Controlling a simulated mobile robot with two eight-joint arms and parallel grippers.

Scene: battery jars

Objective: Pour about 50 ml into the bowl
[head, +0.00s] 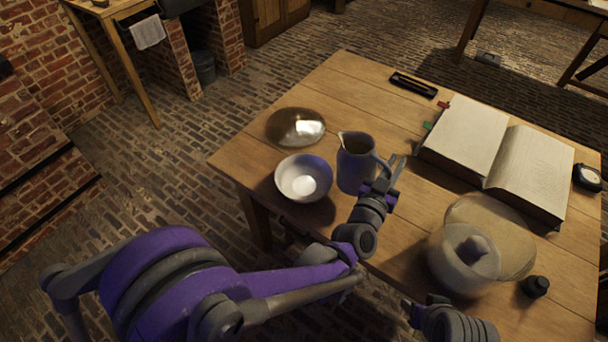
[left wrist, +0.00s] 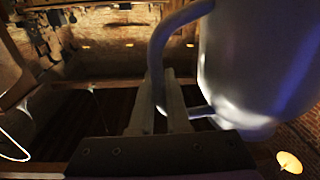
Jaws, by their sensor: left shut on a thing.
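A grey-blue jug (head: 355,165) with a spout and a handle stands upright in the head view, close to the right of a white bowl (head: 288,183). A pale patch shows inside the bowl. My left gripper (head: 386,178) is shut on the jug's handle, on its right side. The left wrist view shows the handle (left wrist: 157,62) between my left fingers (left wrist: 165,105) and the jug's body (left wrist: 255,65) at the right. Whether the jug touches the table is unclear. My right gripper (head: 423,308) shows partly at the bottom edge; its jaw state is unclear.
A shiny round dish (head: 282,128) lies behind the bowl on the wooden table (head: 345,95). An open book (head: 465,135), a black pen tray (head: 413,85), a translucent jar (head: 445,262), a small dark jar (head: 535,287) and a dark round-faced device (head: 588,177) occupy the right side.

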